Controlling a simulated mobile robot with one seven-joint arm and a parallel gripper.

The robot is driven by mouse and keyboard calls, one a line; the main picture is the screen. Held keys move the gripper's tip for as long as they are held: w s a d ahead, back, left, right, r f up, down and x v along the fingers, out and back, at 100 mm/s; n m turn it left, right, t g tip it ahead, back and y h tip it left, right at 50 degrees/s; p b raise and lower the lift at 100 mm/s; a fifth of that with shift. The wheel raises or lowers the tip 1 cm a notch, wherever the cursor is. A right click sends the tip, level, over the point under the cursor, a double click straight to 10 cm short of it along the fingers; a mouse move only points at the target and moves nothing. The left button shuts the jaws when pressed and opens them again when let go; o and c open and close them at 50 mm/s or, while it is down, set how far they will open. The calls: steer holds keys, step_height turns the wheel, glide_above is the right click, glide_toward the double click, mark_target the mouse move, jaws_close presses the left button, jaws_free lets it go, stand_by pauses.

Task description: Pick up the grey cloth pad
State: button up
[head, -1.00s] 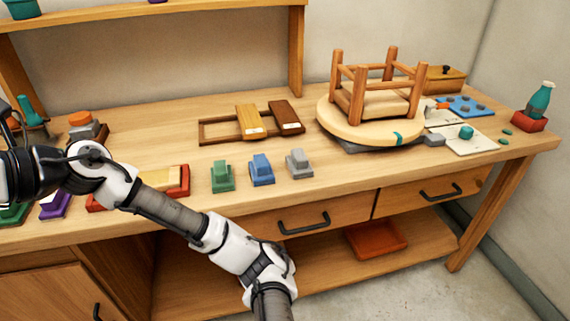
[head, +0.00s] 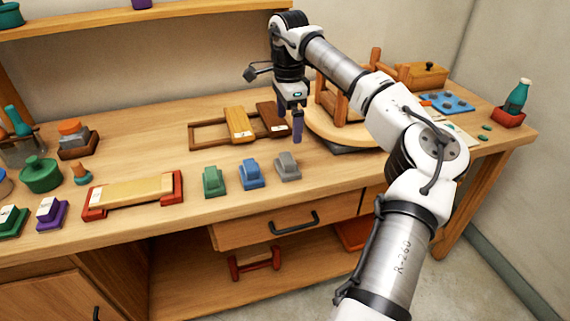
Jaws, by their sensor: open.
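The grey pad (head: 288,166) lies near the table's front edge, at the right end of a row with a green one (head: 213,182) and a blue one (head: 250,174). It has a flat base and a raised middle part; its cloth texture is too small to make out. My gripper (head: 290,126) points down, open and empty. In the picture it is just above the grey pad, apart from it. The exact height is hard to tell.
A wooden frame with two slats (head: 239,124) lies behind the row. An upturned stool (head: 327,100) on a round board stands right, partly hidden by my arm. A red-ended tray (head: 133,195) lies left. A teal bottle (head: 518,96) stands far right.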

mark_target(287, 157)
step_height(287, 157, down, 8)
steer(key=shift+a+r+p, duration=0.1)
steer(key=shift+p, duration=0.5)
steer(key=shift+f+p, duration=1)
steer(key=shift+f, duration=1.65)
steer(key=c, duration=1)
steer(key=shift+c, duration=0.2)
steer(key=shift+r, duration=0.15)
step_height(287, 157, up, 20)
steer(key=b, duration=0.3)
